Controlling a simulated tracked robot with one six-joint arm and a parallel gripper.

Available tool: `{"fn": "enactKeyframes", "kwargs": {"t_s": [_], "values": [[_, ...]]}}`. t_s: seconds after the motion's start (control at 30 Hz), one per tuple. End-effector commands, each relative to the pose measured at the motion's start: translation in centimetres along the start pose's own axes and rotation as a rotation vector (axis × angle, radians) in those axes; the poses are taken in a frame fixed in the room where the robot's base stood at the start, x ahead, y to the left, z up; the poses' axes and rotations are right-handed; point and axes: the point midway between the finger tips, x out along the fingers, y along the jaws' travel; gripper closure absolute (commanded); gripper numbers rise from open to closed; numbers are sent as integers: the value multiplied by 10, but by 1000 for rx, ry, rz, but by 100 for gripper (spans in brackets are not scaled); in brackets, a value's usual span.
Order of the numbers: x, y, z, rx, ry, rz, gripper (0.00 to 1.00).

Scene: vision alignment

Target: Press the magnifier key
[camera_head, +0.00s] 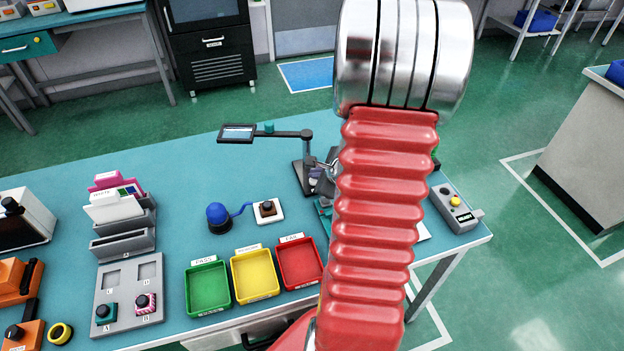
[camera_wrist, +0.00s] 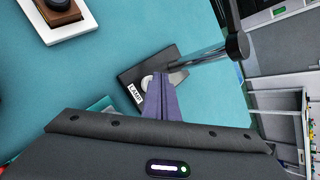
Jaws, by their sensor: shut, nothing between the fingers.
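The magnifier stands at the back of the bench, with a rectangular head (camera_head: 238,133) on a jointed arm above a dark base (camera_head: 300,179). In the wrist view its dark base (camera_wrist: 130,92) carries a white label that seems to read LAMP and a pale round key (camera_wrist: 147,82), partly covered by my fingers. My gripper (camera_wrist: 163,78) is shut and empty, its purple fingertips over the base beside the key. I cannot tell whether they touch it. In the head view my red arm hides most of the gripper.
Green (camera_head: 208,287), yellow (camera_head: 254,274) and red (camera_head: 300,262) trays line the bench front. A blue lamp-like object (camera_head: 217,213) and a white block with a black button (camera_head: 267,211) sit left of the magnifier. A grey control box (camera_head: 454,208) lies right. The bench's back left is clear.

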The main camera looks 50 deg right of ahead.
Motion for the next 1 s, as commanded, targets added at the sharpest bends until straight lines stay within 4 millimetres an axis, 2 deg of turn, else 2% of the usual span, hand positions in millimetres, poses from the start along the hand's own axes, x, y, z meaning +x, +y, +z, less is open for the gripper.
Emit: {"fn": "enactKeyframes", "kwargs": {"t_s": [1.0], "values": [[4,5,-6,0,1,2,100]]}}
